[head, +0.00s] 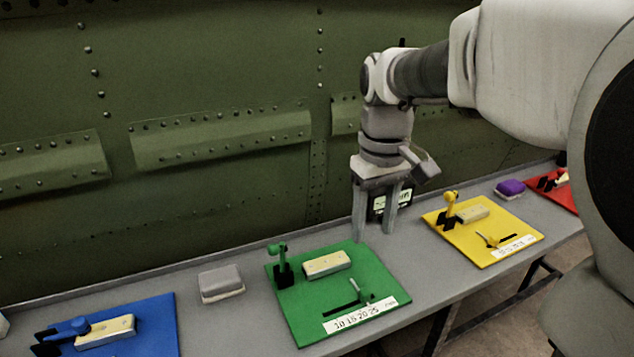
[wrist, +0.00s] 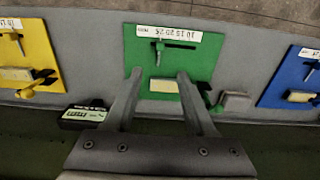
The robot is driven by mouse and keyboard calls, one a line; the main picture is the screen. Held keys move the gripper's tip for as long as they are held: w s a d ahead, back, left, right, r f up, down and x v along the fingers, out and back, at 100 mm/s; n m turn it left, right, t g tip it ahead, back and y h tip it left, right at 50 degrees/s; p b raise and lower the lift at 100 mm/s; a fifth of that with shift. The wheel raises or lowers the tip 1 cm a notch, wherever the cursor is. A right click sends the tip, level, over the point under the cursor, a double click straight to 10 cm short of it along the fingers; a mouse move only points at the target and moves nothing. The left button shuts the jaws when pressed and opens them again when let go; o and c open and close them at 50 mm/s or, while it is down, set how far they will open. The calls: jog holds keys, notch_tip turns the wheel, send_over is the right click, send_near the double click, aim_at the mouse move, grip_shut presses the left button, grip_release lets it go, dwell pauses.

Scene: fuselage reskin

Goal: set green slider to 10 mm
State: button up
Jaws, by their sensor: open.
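The green board (head: 300,311) lies flat on the bench in the middle of the head view. Its slider (head: 357,289) is a small upright tab in a dark slot, near the slot's right end, behind a white scale (head: 366,311) marked 10 15 20 25. The exact reading is too small to tell. In the wrist view the slider (wrist: 158,54) and scale (wrist: 168,34) appear upside down, beyond the fingertips. My gripper (head: 374,236) is open and empty, above the bench and behind the board's right back corner. In the wrist view its fingers (wrist: 158,74) overlap the green board (wrist: 208,50).
The green board also carries a green lever (head: 280,262) and a pale block (head: 327,264). A black display box (head: 404,202) stands behind my gripper. A grey block (head: 221,283) and blue board (head: 158,327) are left; a yellow board (head: 477,250) is right. The green wall rises behind.

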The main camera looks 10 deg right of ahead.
aim_at(365, 291)
notch_tip(365, 291, down, 15)
jog(key=b, duration=0.4)
jog(key=shift+f, duration=0.2)
grip_shut()
dwell(1.2)
